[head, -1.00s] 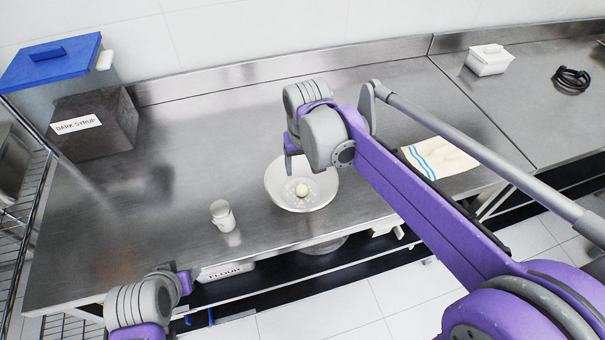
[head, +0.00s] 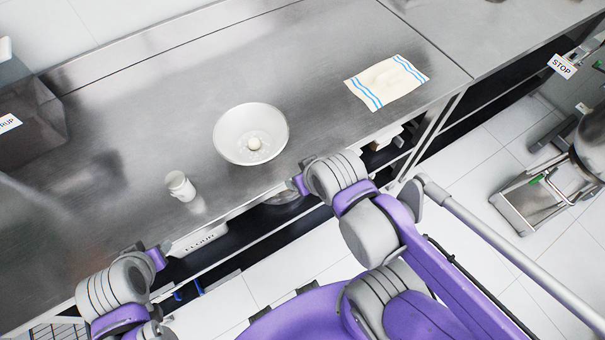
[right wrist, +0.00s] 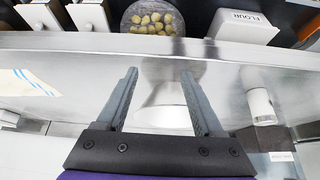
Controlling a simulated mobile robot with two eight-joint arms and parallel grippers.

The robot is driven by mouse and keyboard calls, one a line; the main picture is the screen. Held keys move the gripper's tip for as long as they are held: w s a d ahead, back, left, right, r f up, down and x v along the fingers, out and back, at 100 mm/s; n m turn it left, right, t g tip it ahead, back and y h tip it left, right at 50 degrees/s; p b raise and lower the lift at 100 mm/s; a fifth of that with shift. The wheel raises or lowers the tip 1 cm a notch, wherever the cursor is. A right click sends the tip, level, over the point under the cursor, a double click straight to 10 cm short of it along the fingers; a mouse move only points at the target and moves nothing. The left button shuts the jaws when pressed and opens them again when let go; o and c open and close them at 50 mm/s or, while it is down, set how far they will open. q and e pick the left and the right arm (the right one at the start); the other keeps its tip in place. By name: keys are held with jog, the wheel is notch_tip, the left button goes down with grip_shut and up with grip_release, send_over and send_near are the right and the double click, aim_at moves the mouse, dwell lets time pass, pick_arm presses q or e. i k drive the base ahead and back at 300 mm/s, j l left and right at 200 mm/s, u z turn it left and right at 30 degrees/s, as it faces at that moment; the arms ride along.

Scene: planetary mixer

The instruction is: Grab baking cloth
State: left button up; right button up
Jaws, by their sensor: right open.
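The baking cloth (head: 388,84), cream with blue stripes near both ends, lies flat on the steel counter to the right of the bowl. Part of it shows at the left edge of the right wrist view (right wrist: 24,82). My right gripper (head: 299,184) is near the counter's front edge, below and left of the cloth in the head view. The right wrist view shows its two fingers (right wrist: 159,73) spread, with nothing between them. My left gripper (head: 160,250) is at the lower left, away from the cloth; its jaws are too unclear to judge.
A white bowl (head: 227,135) holding a pale ball stands on the counter (head: 150,110), left of the cloth. A small white jar (head: 180,186) stands farther left. A flour container (head: 200,240) is below the counter. The counter around the cloth is clear.

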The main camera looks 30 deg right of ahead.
aim_at(388, 81)
jog(key=z, duration=1.75)
jog(key=u, duration=0.4)
jog(key=i+l+u, duration=0.1)
jog(key=u, duration=0.25)
jog(key=l+u, duration=0.15)
jog(key=u, duration=0.25)
jog(key=l+u, duration=0.1)
jog(key=u, duration=0.25)
jog(key=i+l+u, duration=0.1)
jog(key=l+u, duration=0.25)
jog(key=l, duration=0.2)
jog(key=l+u, duration=0.35)
jog(key=l, duration=0.7)
jog(key=k+l+u, duration=0.1)
jog(key=l, duration=0.45)
jog(key=k+l, duration=0.1)
jog(key=l, duration=0.45)
